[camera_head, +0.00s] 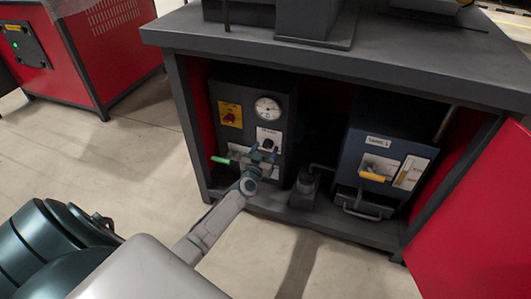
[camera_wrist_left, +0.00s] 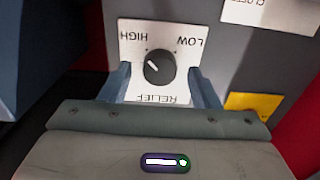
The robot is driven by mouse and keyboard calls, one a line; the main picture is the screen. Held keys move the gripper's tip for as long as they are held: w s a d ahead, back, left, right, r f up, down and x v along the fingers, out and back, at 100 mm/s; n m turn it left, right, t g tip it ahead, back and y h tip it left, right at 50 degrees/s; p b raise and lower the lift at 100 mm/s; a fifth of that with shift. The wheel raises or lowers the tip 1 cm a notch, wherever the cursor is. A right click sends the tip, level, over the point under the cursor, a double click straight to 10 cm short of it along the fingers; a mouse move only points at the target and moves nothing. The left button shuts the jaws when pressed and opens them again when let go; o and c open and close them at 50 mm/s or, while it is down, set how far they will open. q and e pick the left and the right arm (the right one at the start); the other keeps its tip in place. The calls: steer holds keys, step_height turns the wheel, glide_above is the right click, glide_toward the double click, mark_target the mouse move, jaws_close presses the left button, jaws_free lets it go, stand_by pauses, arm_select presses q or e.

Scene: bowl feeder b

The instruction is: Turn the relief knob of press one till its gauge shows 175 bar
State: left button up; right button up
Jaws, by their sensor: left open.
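The relief knob (camera_wrist_left: 159,67) is a round black knob with a white pointer line, on a white plate (camera_wrist_left: 131,35) marked HIGH, LOW and RELIEF. The plate appears upside down in the left wrist view, and the pointer slants up-left there, toward HIGH. My left gripper (camera_wrist_left: 160,72) is open, with one finger on each side of the knob and a visible gap to it. In the head view my left gripper (camera_head: 264,155) is in front of the knob's plate (camera_head: 269,134). The round white gauge (camera_head: 267,108) is above it; its reading is too small to tell.
A yellow plate with a red switch (camera_head: 230,115) is left of the gauge, and a green-ended lever (camera_head: 220,160) is below it. A blue unit with a yellow handle (camera_head: 372,177) stands to the right. The bench top (camera_head: 330,55) overhangs, and a red door (camera_head: 480,225) stands open at right.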

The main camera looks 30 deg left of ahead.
arm_select(q)
steer(key=shift+w+a, duration=0.1)
steer(key=shift+w, duration=0.2)
steer(key=c, duration=1)
steer(key=shift+r+n+p, duration=0.1)
steer(key=shift+n+p, duration=0.3)
steer(key=shift+n, duration=2.1)
steer(key=o, duration=1)
steer(key=shift+s+p, duration=0.1)
steer(key=shift+p, duration=0.2)
